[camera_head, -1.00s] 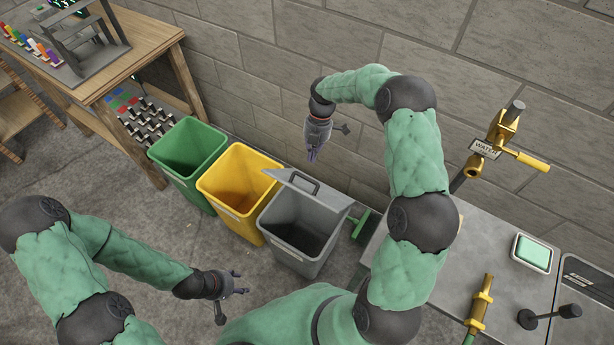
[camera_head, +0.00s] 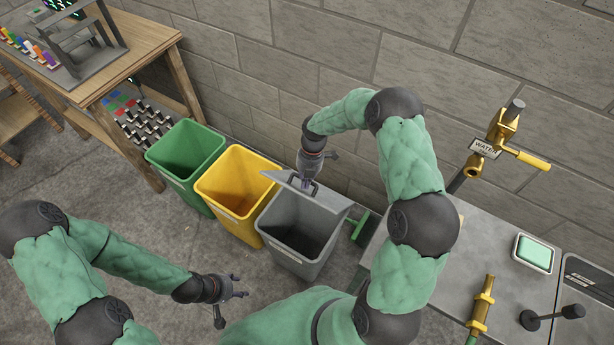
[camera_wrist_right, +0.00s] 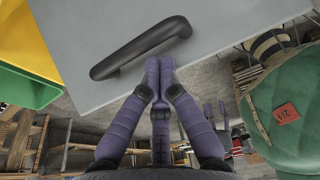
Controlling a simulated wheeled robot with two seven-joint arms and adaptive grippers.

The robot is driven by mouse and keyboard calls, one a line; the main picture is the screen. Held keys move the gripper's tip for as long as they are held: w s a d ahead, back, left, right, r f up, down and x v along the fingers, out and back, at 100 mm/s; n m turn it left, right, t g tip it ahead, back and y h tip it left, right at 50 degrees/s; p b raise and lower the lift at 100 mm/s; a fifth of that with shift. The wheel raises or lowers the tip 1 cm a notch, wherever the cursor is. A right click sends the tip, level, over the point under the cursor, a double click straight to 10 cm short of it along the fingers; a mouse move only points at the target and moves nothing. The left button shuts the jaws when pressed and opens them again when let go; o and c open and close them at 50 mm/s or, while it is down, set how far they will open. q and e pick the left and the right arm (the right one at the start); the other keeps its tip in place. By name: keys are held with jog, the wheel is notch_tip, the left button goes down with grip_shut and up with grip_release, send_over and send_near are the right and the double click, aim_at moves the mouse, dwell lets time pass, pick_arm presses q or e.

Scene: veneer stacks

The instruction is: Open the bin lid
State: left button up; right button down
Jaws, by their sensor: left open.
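The grey bin (camera_head: 294,238) is the rightmost of three bins, and its dark inside shows. Its flat grey lid (camera_head: 332,199) is at the back of the opening, leaving the front uncovered. The lid carries a dark bar handle (camera_wrist_right: 140,47), partly hidden by my right gripper in the head view. My right gripper (camera_head: 306,184) is at the handle from behind. In the wrist view its purple fingers (camera_wrist_right: 160,62) are together, tips just beside the handle; I cannot tell whether they touch it. My left gripper (camera_head: 240,285) is open and empty, left of and in front of the grey bin.
A yellow bin (camera_head: 236,192) and a green bin (camera_head: 186,162) stand to the left. A grey counter (camera_head: 480,250) with a water tap (camera_head: 492,142) is on the right. A block wall (camera_head: 340,50) rises close behind the bins. A wooden workbench (camera_head: 150,48) stands at far left.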

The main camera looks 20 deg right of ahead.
jog(key=shift+f, duration=0.25)
jog(key=shift+w+d+r, duration=0.65)
jog(key=shift+d+r, duration=0.05)
jog(key=shift+d, duration=0.25)
pick_arm(q)
jog(key=shift+w+d+f, duration=0.2)
jog(key=shift+w+d, duration=0.35)
jog(key=shift+d, duration=0.3)
pick_arm(e)
jog(key=w+d+r, duration=0.3)
jog(key=w+d, duration=0.4)
jog(key=d, duration=0.4)
jog(key=shift+w+d+r, duration=0.15)
jog(key=shift+w, duration=0.05)
jog(key=shift+r, duration=0.1)
